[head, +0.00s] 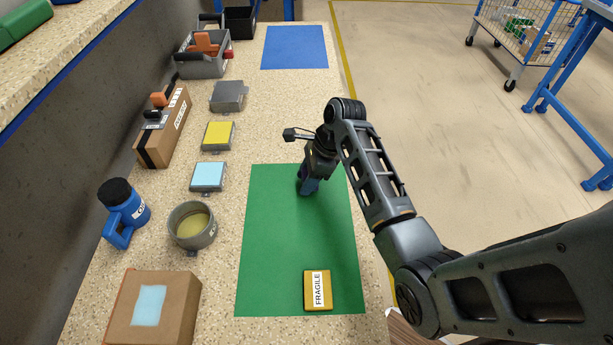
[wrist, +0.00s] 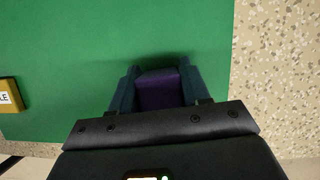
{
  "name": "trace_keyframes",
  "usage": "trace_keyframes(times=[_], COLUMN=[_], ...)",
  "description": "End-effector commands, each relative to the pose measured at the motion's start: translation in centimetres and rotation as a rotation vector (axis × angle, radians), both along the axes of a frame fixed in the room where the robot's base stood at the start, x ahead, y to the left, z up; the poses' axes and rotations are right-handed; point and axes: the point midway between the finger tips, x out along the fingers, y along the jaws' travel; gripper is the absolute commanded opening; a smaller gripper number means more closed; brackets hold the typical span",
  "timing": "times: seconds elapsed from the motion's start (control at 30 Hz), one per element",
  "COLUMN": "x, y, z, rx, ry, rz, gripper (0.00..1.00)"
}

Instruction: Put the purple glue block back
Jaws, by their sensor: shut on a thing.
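The purple glue block (wrist: 160,92) is between the two fingers of my gripper (wrist: 158,88) in the wrist view, and the gripper is shut on it. In the head view my gripper (head: 307,186) points down over the upper right part of the green mat (head: 270,230). The block is mostly hidden there behind the fingers. I cannot tell whether the block touches the mat. A yellow block marked FRAGILE (head: 317,290) lies on the near part of the same mat.
Left of the mat are a round grey dish (head: 192,238), a light blue pad (head: 208,176), a yellow pad (head: 218,135) and a grey pad (head: 229,96). Cardboard boxes, a blue bottle (head: 125,212) and a grey tool tray (head: 203,66) line the wall. The blue mat (head: 295,47) is empty.

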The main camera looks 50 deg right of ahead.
Motion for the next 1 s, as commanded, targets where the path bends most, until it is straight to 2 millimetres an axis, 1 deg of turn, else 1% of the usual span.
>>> trace_keyframes(times=[0.1,0.13,0.37,0.4,0.87,0.93,1.0], x=[0.0,0.0,0.0,0.0,0.0,-0.2,-0.6], y=[0.0,0.0,0.0,0.0,0.0,-0.4,-0.8], z=[-0.3,-0.3,-0.3,-0.3,-0.8,0.9,2.3], rx=[0.001,0.001,0.001,0.001,-0.001,-0.002,-0.002], ry=[0.001,0.001,0.001,0.001,-0.001,-0.003,-0.003], rz=[0.001,0.0,0.0,0.0,0.0,-0.002,-0.002], gripper=[0.1,0.48,0.7,0.72,0.72,0.72,0.72])
